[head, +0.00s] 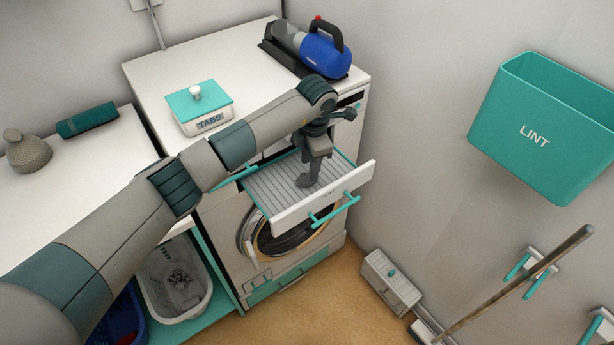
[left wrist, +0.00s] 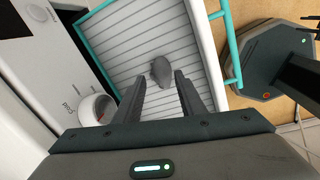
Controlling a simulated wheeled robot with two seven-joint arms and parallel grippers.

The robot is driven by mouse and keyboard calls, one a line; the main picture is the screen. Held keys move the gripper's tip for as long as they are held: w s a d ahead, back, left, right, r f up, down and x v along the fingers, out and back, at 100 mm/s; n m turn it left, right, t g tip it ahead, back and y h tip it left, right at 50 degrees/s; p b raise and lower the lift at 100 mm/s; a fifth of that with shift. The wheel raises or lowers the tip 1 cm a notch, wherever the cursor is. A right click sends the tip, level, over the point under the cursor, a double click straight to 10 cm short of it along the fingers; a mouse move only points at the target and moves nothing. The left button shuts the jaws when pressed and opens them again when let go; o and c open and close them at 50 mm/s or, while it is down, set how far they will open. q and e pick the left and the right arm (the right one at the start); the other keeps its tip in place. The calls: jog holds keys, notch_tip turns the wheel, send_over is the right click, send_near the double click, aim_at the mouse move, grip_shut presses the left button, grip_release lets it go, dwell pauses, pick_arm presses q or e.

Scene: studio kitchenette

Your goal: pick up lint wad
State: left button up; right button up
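The lint wad (left wrist: 161,70) is a small dark grey lump on the ribbed surface of the pulled-out drawer (left wrist: 113,35) in the left wrist view. In the head view a grey lump (head: 304,180) shows on the same drawer (head: 269,190), close against my gripper and partly hidden. My left gripper (left wrist: 160,76) is open, with its two fingers apart and the wad just beyond and between the tips. In the head view the left gripper (head: 311,176) points down over the drawer. I cannot tell whether the fingers touch the wad. My right gripper is not in view.
The drawer has a white front with a teal handle (head: 336,210) and sits above the round door of the machine. A TABS box (head: 207,123) and blue handheld vacuum (head: 325,57) stand on top. A teal LINT bin (head: 534,136) hangs on the right wall.

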aim_at(306, 180)
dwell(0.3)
pick_arm(q)
jog(key=shift+a+f+p, duration=0.1)
jog(key=shift+f+p, duration=0.65)
jog(key=shift+p, duration=0.2)
notch_tip(306, 180, down, 2)
jog(key=shift+w+p, duration=0.1)
jog(key=shift+p, duration=0.5)
jog(key=shift+w+a+f, duration=0.1)
jog(key=shift+w+f, duration=0.05)
jog(key=shift+f, duration=0.7)
jog(key=c, duration=0.8)
